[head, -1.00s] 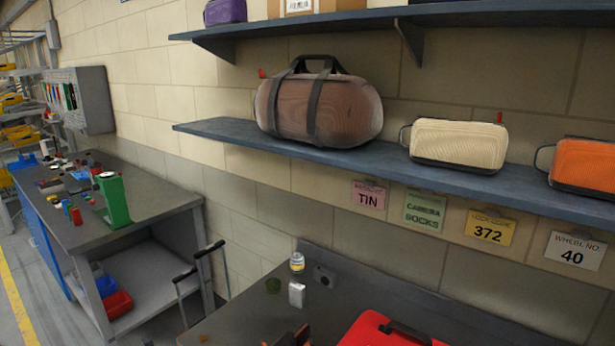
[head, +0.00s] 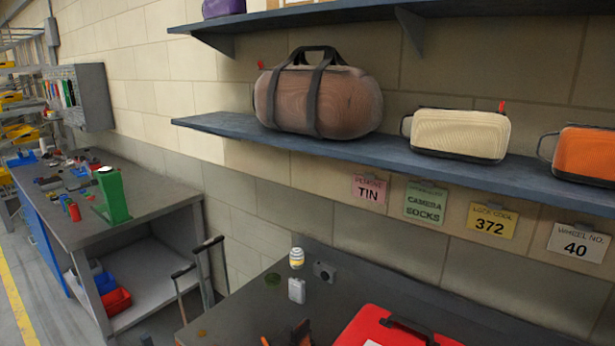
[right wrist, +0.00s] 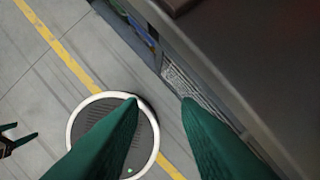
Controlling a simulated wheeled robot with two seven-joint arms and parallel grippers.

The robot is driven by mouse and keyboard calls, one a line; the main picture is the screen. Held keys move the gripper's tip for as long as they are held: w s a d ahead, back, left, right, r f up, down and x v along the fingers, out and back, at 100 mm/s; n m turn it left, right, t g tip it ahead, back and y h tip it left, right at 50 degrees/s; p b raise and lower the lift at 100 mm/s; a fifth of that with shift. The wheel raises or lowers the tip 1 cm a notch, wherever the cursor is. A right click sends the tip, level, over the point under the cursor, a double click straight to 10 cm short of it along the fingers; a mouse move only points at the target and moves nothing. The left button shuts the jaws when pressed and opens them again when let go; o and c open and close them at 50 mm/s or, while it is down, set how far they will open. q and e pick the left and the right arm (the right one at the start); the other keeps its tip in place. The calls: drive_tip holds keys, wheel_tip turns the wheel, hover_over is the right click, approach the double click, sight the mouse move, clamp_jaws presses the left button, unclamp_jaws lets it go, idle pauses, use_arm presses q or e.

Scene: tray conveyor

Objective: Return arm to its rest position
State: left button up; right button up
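My right gripper (right wrist: 160,99) shows in the right wrist view as two dark green fingers. Their tips are well apart, with nothing between them. It points down towards the floor, beside the edge of a dark surface. A small dark two-pronged shape at the left edge of that view looks like my left gripper (right wrist: 23,130). Its prongs are apart, with nothing seen between them. Neither gripper is clearly visible in the head view.
A dark worktop (head: 235,310) holds a red case (head: 365,328), a yellow-banded bottle (head: 297,258) and small items. The wall shelf (head: 225,125) carries several bags. A side bench (head: 150,205) stands left. Grey floor (right wrist: 40,75) with a yellow line is open beside the dark surface (right wrist: 275,60).

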drive_tip(key=s+d+f+g+b, duration=0.1)
drive_tip(key=s+f+b, duration=0.35)
drive_tip(key=f, duration=1.15)
drive_tip(key=s+d+f+g+b, duration=0.1)
drive_tip(key=s+f, duration=0.6)
drive_tip(key=f, duration=0.8)
drive_tip(key=s+d+f+b, duration=0.1)
drive_tip(key=s+f, duration=0.5)
drive_tip(key=s, duration=0.2)
drive_tip(key=shift+f+b, duration=0.2)
drive_tip(key=shift+b, duration=0.1)
drive_tip(key=shift+d, duration=0.1)
